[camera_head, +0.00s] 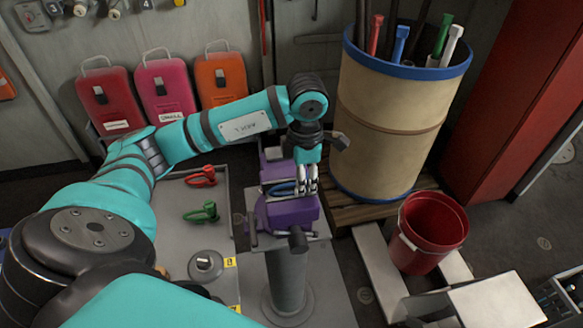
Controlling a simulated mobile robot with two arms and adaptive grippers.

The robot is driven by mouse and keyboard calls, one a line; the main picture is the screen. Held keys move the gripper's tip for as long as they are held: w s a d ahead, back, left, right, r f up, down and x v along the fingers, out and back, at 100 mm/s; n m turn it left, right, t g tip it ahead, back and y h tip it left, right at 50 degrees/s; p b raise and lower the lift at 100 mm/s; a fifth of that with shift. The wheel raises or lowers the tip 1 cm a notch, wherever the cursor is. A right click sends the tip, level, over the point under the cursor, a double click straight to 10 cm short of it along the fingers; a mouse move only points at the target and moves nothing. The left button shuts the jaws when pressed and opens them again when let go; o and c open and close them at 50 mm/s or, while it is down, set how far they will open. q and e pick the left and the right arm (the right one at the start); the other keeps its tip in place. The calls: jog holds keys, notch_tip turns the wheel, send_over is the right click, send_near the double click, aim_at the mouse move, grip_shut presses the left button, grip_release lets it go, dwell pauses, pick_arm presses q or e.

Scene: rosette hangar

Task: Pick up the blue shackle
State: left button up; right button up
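The blue shackle (284,189) shows as a small blue curved piece in the purple vise (291,212), between its purple parts. My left gripper (307,190) points down over the vise, with its fingertips right beside the blue piece. The fingers hide part of the shackle, and I cannot tell whether they touch it or how far apart they are. A red shackle (201,177) and a green shackle (203,212) lie on the grey bench top (186,238) to the left of the vise. My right gripper is out of view.
A tall tan barrel (388,125) with coloured-handled tools stands right of the vise on a wooden pallet. A red bucket (427,235) is at lower right. Pink (163,92), red (107,101) and orange (221,82) cases stand behind my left arm. A round metal weight (205,266) sits on the bench.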

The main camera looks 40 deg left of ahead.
pick_arm(q)
grip_shut()
jog(key=shift+r+p, duration=0.75)
jog(key=shift+r, duration=0.5)
jog(key=shift+r+p, duration=1.65)
jog(key=shift+r, duration=1.45)
jog(key=shift+f, duration=0.1)
